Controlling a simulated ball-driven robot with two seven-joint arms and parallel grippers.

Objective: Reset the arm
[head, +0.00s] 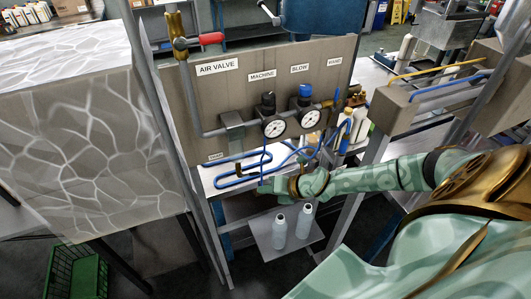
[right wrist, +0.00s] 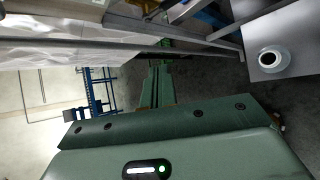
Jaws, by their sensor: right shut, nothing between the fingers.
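My right arm reaches in from the right in the head view. Its gripper (head: 268,186) is in front of the lower edge of the air valve panel (head: 225,95), close to the blue hoses (head: 238,180). I cannot tell from here whether it touches them. In the right wrist view the right gripper's fingers (right wrist: 158,85) are together with nothing between them, pointing over open floor. My left gripper is in neither view.
Two pale bottles (head: 279,231) stand on a low shelf (head: 262,240) below the gripper; one bottle top (right wrist: 268,58) shows in the right wrist view. A large white-veined block (head: 90,130) fills the left. A green basket (head: 75,272) is on the floor.

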